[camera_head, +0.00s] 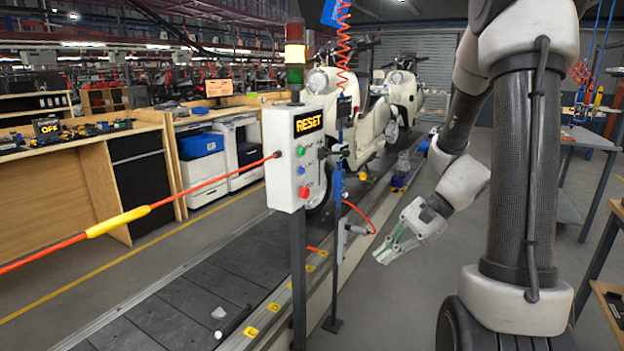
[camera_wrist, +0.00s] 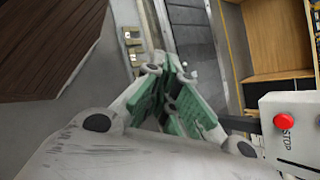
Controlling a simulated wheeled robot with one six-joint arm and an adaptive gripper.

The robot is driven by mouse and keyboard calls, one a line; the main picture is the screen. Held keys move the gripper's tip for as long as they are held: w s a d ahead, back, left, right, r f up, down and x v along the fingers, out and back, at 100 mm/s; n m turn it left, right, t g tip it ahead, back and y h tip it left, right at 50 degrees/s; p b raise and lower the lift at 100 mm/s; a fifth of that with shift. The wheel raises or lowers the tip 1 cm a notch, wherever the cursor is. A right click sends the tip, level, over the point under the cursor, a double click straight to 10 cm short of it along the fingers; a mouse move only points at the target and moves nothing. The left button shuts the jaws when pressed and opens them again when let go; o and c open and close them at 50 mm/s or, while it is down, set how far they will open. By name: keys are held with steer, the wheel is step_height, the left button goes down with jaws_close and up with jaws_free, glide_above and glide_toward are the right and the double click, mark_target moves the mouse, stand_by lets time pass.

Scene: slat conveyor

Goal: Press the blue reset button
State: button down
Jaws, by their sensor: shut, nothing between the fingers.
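The white control box (camera_head: 286,182) stands on a dark post left of centre in the head view, with an orange RESET display on top. Its front has a green button (camera_head: 300,151), a small blue button (camera_head: 301,170) below it and a red button (camera_head: 304,191) at the bottom. My gripper (camera_head: 382,256) is shut and empty, lower than the box and to its right, pointing down and left, apart from it. In the wrist view my green-padded fingers (camera_wrist: 172,66) meet at the tips.
A blue tool post (camera_head: 337,230) with a red hose stands between the box and my gripper. The slat conveyor (camera_head: 190,305) carries cream scooters (camera_head: 345,130) behind. A red-and-yellow pull cord (camera_head: 120,221) runs left from the box. A workbench (camera_head: 60,185) stands at left.

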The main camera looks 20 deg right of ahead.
steer(key=w+m+t+y, duration=0.3)
steer(key=w+m+t, duration=0.4)
steer(key=w, duration=0.7)
steer(key=w+d+r+m+t, duration=0.1)
steer(key=w+r+m+t, duration=0.3)
steer(key=w+r+m, duration=0.2)
steer(key=shift+w+d+r+t, duration=0.3)
steer(key=shift+w+r+t, duration=0.15)
steer(key=shift+w, duration=0.6)
steer(key=shift+a, duration=0.1)
glide_toward(299, 175)
steer(key=x, duration=0.5)
steer(key=shift+a, duration=0.1)
steer(key=shift+w, duration=0.15)
steer(key=shift+a, duration=0.15)
